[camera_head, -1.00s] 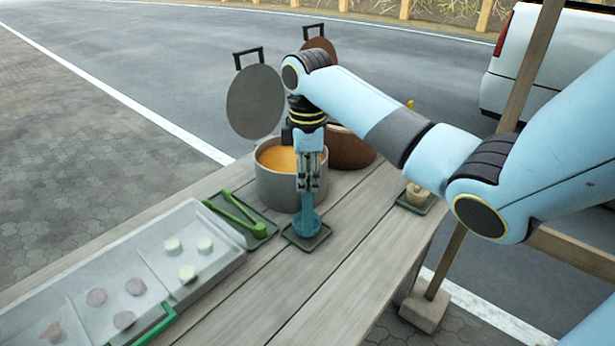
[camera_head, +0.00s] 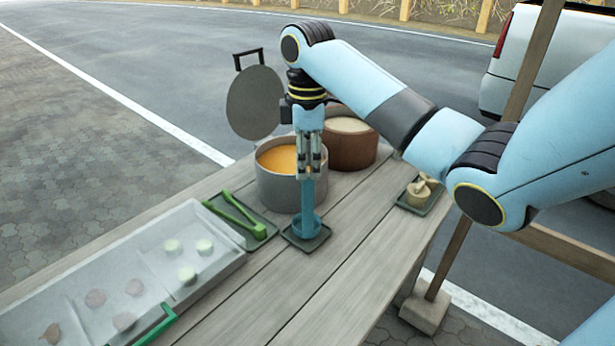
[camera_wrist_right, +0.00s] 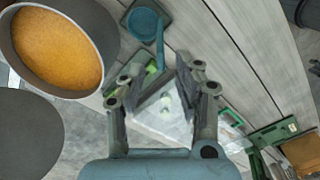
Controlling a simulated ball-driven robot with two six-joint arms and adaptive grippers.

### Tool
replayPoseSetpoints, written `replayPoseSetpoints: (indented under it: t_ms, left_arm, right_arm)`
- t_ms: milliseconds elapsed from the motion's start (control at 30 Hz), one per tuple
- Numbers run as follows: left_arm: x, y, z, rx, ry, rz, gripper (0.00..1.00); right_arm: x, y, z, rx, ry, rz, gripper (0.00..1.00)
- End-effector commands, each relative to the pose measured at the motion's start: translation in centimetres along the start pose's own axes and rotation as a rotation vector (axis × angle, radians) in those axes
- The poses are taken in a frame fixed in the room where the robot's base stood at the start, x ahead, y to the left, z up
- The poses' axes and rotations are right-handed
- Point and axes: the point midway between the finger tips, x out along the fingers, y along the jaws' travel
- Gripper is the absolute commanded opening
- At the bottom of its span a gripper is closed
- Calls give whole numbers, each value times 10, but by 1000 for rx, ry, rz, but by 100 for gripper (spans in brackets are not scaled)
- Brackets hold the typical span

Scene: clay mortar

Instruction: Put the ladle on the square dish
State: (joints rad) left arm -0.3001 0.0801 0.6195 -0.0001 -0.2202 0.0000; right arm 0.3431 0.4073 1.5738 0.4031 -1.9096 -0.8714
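The blue ladle (camera_head: 309,212) stands upright with its bowl on the small dark square dish (camera_head: 294,238), in front of the grey pot. My right gripper (camera_head: 308,176) is above it at the upper part of the handle. In the right wrist view, the fingers (camera_wrist_right: 156,80) are apart, with the ladle handle (camera_wrist_right: 160,42) ending between their tips and no contact visible. The ladle bowl (camera_wrist_right: 145,23) lies over the dish (camera_wrist_right: 126,17) there. My left gripper is not in view.
The grey pot (camera_head: 272,186) of orange soup stands directly behind, its lid (camera_head: 254,103) upright. A brown pot (camera_head: 352,154) is right of it. Green tongs (camera_head: 236,214) and a divided tray (camera_head: 215,277) lie left; another small dish (camera_head: 418,204) lies right. The front planks are clear.

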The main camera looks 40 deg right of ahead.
Motion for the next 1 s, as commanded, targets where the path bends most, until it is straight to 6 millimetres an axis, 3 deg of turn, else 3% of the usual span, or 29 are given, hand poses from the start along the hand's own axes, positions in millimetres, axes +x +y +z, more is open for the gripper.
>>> replayPoseSetpoints:
  t_ms: [100, 200, 300, 500, 1000]
  left_arm:
    - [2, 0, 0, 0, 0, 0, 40]
    - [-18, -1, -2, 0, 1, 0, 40]
    - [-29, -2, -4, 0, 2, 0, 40]
    - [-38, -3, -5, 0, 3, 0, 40]
    - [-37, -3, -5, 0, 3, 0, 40]
  right_arm:
    - [-30, 1, 0, -2, 2, 5, 33]
    - [-58, 1, 0, 0, 1, 2, 33]
    - [-70, 0, 0, 0, 0, 0, 33]
    - [-78, 0, 0, 0, 0, 0, 33]
    - [-77, 0, 0, 0, 0, 0, 33]
